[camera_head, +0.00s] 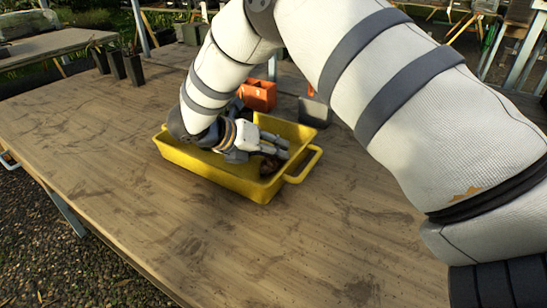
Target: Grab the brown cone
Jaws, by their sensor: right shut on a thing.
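The brown cone (268,166) is a small dark brown thing inside the yellow tray (232,179), near the tray's right end by its handle. My right gripper (277,152) reaches down into the tray and is shut on the brown cone. The fingers and wrist hide part of the cone, so its full shape cannot be seen. My left gripper is not in view.
The tray stands on a wide, dirt-smeared wooden table (130,180). Behind it are an orange block-like container (258,95) and a grey pot (314,111). Several dark pots (133,69) stand at the back left. The table's front and left are clear.

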